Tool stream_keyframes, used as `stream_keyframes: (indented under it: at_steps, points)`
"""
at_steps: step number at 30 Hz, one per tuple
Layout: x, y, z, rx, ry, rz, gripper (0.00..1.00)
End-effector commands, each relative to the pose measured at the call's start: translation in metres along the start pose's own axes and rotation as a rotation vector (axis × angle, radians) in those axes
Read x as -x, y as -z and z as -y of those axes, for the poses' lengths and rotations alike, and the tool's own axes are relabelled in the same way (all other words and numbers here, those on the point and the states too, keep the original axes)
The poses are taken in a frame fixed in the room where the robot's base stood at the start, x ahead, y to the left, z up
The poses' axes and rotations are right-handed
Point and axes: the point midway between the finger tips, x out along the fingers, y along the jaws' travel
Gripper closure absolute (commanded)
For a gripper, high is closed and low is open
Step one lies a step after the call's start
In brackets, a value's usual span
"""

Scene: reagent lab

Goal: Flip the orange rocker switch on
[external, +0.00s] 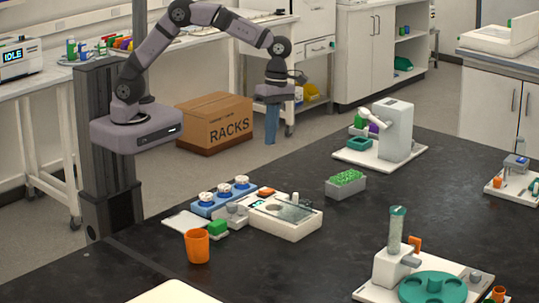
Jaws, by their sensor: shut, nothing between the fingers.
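My gripper (271,138) hangs at the end of my arm, pointing down, with its blue fingers together and nothing between them. In the picture it lies above and behind the black bench, to the right of a cardboard box. A small flat orange piece (266,191) sits at the back of the white instrument, right of the blue-based units; it may be the orange rocker switch, but it is too small to tell its position. My gripper is apart from both.
On the black bench (330,255) stand an orange cup (197,246), a white instrument (285,221), a green-topped rack (345,185), a white dispenser (391,268) with a teal carousel (433,288), and a white-grey machine (396,132). The bench between rack and dispenser is clear.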

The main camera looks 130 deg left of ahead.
Motion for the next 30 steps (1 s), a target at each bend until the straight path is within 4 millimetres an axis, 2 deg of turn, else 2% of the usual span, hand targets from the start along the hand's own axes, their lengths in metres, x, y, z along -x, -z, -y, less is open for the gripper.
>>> stream_keyframes:
  at_steps: [8, 13, 17, 30]
  points:
    - [-0.002, 0.0, 0.0, -0.002, 0.0, 0.0, 1.0]
    - [-0.014, 0.0, 0.0, -0.002, 0.001, -0.002, 1.0]
    - [-0.031, 0.001, 0.001, -0.002, 0.003, -0.003, 1.0]
    - [-0.108, 0.001, 0.001, -0.002, 0.002, -0.003, 1.0]
